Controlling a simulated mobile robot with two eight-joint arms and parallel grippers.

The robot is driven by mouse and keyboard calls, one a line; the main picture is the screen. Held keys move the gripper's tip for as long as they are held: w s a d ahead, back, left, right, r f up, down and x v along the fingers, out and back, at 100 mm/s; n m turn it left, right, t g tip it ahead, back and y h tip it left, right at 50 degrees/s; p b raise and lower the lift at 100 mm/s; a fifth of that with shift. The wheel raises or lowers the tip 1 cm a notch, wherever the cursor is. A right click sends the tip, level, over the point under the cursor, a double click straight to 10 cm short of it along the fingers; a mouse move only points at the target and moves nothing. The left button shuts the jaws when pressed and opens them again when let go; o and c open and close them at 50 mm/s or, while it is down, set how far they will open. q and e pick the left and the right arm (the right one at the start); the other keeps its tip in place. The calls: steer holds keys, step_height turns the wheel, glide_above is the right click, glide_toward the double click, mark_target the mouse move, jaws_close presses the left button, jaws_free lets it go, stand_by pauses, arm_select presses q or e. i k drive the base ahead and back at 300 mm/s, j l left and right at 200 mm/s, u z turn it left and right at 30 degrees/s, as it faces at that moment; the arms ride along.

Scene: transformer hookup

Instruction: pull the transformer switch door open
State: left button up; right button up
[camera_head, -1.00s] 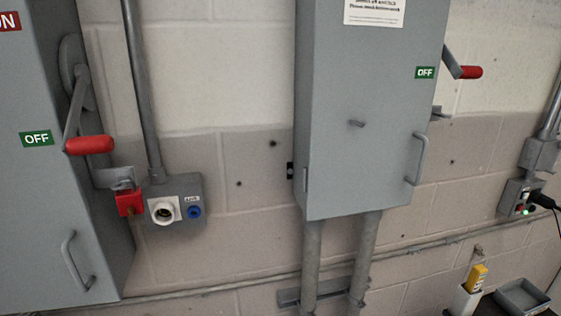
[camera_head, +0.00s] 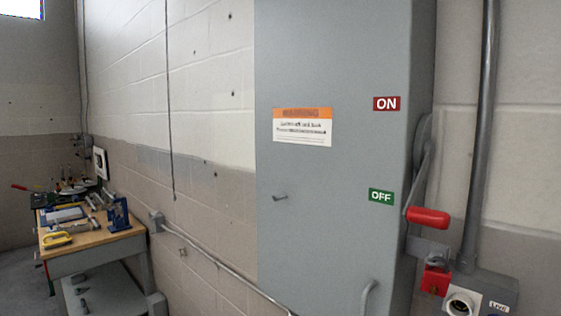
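A tall grey switch box with its door (camera_head: 330,220) shut fills the middle right of the head view. It bears an orange-topped warning label (camera_head: 303,127), a red ON sign (camera_head: 387,104) and a green OFF sign (camera_head: 381,196). A small grey latch (camera_head: 279,197) sticks out of its face. A grey pull handle (camera_head: 369,296) is partly cut off at the bottom edge. The side lever with a red grip (camera_head: 428,217) points down beside OFF. A red lock-like piece (camera_head: 435,281) is below it. Neither of my grippers is in view.
A wooden workbench (camera_head: 95,248) with several tools, a blue vise (camera_head: 118,214) and a yellow-handled tool (camera_head: 57,240) stands at the far left. A socket box (camera_head: 487,291) and vertical conduit (camera_head: 478,140) are right of the switch box. Floor shows at the lower left.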

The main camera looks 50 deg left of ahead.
mark_target(333, 79)
steer(key=u, duration=1.55)
